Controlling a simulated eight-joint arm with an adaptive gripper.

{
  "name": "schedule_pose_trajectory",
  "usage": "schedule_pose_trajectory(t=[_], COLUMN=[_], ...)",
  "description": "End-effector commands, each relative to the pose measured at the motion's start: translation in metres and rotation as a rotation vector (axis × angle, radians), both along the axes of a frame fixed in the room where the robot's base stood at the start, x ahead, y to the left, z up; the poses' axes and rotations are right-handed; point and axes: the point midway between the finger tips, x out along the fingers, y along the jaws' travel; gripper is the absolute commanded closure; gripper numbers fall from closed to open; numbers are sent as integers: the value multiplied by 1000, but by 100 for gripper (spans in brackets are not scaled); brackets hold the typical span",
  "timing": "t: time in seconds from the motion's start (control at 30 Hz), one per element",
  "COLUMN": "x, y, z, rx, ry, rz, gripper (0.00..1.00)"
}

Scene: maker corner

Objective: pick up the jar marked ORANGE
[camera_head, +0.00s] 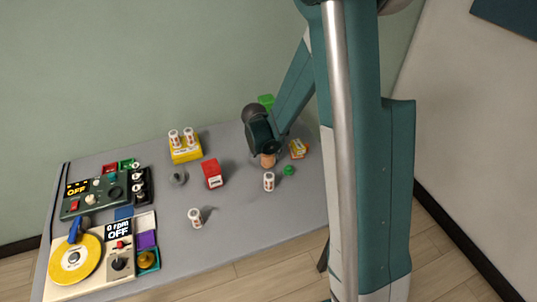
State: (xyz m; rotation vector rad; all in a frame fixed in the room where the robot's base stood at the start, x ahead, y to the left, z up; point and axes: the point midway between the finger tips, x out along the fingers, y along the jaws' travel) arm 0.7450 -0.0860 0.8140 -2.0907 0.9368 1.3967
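Several small white jars with reddish markings show in the head view, but their lettering is too small to read, so I cannot tell which is marked ORANGE. One jar (269,182) stands on the grey table just in front of my gripper. Another jar (195,218) stands nearer the front edge. Two more jars, a left one (174,137) and a right one (188,135), stand on a yellow block (186,155). My gripper (267,152) is low over the right part of the table, above a tan round thing (267,161). Its fingers are hidden, and I cannot tell whether it touches that thing.
A red box (212,174), a green round piece (289,170) and a yellow-orange box (298,148) stand nearby. A turntable device (76,260) and a green control box (96,192) fill the table's left. The front middle of the grey table (240,232) is clear.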

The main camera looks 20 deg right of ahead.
Motion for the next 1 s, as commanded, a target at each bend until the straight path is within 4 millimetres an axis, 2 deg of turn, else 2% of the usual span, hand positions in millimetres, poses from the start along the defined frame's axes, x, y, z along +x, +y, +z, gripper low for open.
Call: schedule_pose_trajectory(t=[0.17,0.37,0.8,1.0], x=[0,0,0,0], y=[0,0,0,0], z=[4,19,75,93], rx=[0,0,0,0], ry=[0,0,0,0], rz=[0,0,0,0], gripper=[79,79,79,79])
